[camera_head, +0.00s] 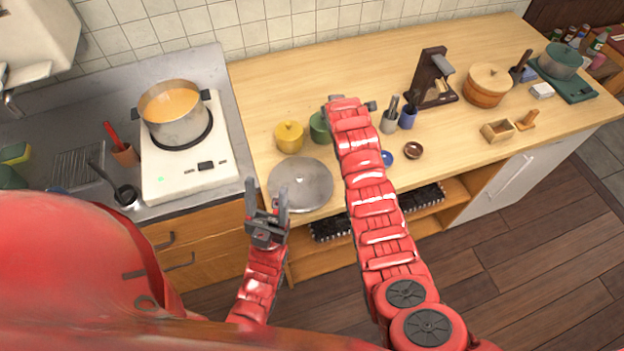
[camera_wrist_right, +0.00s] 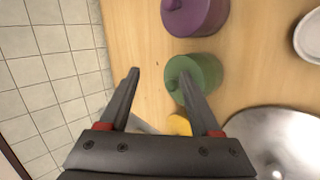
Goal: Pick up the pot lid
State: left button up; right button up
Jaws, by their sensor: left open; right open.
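The pot lid (camera_head: 301,184) is a flat grey metal disc with a small knob at its centre. It lies on the wooden counter near the front edge, and part of it shows at the lower right of the right wrist view (camera_wrist_right: 285,135). My left gripper (camera_head: 267,187) is open and empty, just left of the lid in the picture. My right gripper (camera_wrist_right: 158,75) is open and empty, over the back of the counter and apart from the lid. In the right wrist view, one of its fingers overlaps the green canister.
A yellow canister (camera_head: 289,137) and a green canister (camera_head: 320,127) stand behind the lid. A purple canister (camera_wrist_right: 195,14) shows in the right wrist view. A pot of orange soup (camera_head: 172,112) sits on the white stove (camera_head: 190,178) at the left. A blue cup (camera_head: 407,116) stands right.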

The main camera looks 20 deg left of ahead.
jog(key=s+a+r+n+g+h+p, duration=0.1)
jog(key=s+a+r+n+g+h, duration=0.2)
jog(key=s, duration=0.6)
jog(key=s+a+r+n+g+p, duration=0.1)
jog(key=s+a+r+n+g, duration=0.1)
jog(key=s+r+n+g, duration=0.5)
jog(key=m+t+b, duration=0.1)
jog(key=m+b, duration=0.2)
jog(key=b, duration=0.3)
send_over(300, 177)
notch_tip(300, 177, down, 10)
jog(key=f+p, duration=0.2)
jog(key=shift+w+a+f, duration=0.15)
jog(key=shift+a+f, duration=0.15)
jog(key=shift+f, duration=0.3)
jog(key=f+p, duration=0.3)
jog(key=shift+d, duration=0.3)
jog(key=shift+f, duration=1.25)
